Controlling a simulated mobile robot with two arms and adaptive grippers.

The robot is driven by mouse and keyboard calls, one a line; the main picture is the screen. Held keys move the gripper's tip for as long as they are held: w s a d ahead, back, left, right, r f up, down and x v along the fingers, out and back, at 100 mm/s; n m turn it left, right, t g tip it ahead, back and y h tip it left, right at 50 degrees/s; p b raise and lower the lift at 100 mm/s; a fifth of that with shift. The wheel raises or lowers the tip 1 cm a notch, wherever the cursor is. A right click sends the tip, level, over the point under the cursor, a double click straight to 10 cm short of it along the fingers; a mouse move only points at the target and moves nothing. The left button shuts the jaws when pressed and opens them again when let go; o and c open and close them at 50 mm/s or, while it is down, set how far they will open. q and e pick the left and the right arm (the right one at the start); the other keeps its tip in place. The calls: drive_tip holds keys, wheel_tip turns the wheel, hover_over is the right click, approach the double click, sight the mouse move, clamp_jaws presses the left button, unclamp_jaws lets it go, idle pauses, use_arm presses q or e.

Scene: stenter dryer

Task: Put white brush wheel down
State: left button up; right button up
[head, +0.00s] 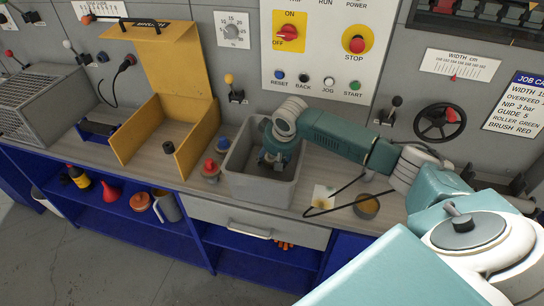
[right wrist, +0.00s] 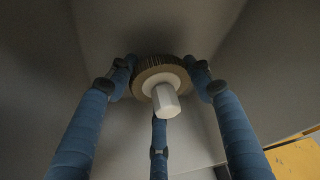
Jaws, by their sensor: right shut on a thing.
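The white brush wheel (right wrist: 160,78) shows in the right wrist view, with a brown bristled rim, a white face and a white hub stub pointing toward the camera. My right gripper (right wrist: 160,85) is shut on it, with blue fingers at its left and right sides and a third finger below. In the head view my right gripper (head: 272,160) reaches down inside the grey bin (head: 262,190) on the bench. The wheel is hidden there by the gripper and the bin. I cannot tell whether the wheel touches the bin's floor. My left gripper is not in view.
A yellow open box (head: 190,140) with a black roller stands left of the bin. A red-topped item (head: 210,168) and a blue-topped item (head: 223,143) stand beside the bin.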

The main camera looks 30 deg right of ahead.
drive_tip(key=shift+f, duration=0.1)
drive_tip(key=o, duration=1.3)
drive_tip(key=b+v, duration=0.1)
drive_tip(key=v, duration=1.1)
drive_tip(key=shift+b, duration=0.4)
drive_tip(key=shift+r, duration=0.25)
